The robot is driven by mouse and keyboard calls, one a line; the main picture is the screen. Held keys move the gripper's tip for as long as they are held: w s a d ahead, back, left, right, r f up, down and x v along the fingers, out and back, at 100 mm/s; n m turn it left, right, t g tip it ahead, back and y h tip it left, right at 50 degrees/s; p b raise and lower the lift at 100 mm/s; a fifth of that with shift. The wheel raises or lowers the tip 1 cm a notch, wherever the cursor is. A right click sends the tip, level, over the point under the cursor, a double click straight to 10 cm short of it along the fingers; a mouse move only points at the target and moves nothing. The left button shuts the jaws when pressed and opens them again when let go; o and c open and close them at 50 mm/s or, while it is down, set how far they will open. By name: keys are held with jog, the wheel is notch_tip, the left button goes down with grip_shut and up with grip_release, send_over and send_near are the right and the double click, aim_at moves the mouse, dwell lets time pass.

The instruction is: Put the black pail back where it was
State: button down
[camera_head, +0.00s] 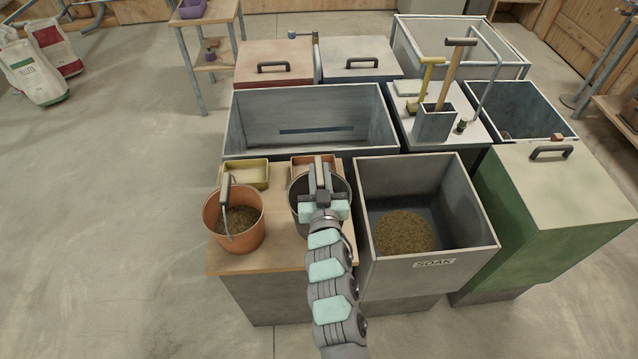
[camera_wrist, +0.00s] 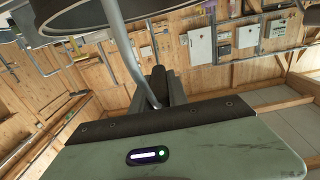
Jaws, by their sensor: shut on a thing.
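The black pail (camera_head: 295,197) is at the right side of the wooden bench top (camera_head: 262,257), largely hidden behind my arm. My gripper (camera_head: 321,172) is over the pail, shut on its wire handle. In the wrist view the handle (camera_wrist: 121,45) runs down between the fingers, and part of the dark pail (camera_wrist: 70,17) shows at the top left. I cannot tell whether the pail's base touches the bench.
A copper-coloured pail (camera_head: 234,222) with feed stands left on the bench. Yellow (camera_head: 245,173) and orange (camera_head: 300,165) trays are behind. The grey SOAK bin (camera_head: 480,243), holding feed, is close on the right. A green lidded bin (camera_head: 545,230) stands farther right.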

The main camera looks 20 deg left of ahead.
jog(key=shift+f, duration=1.9)
jog(key=shift+f, duration=0.1)
jog(key=c, duration=1.3)
grip_release()
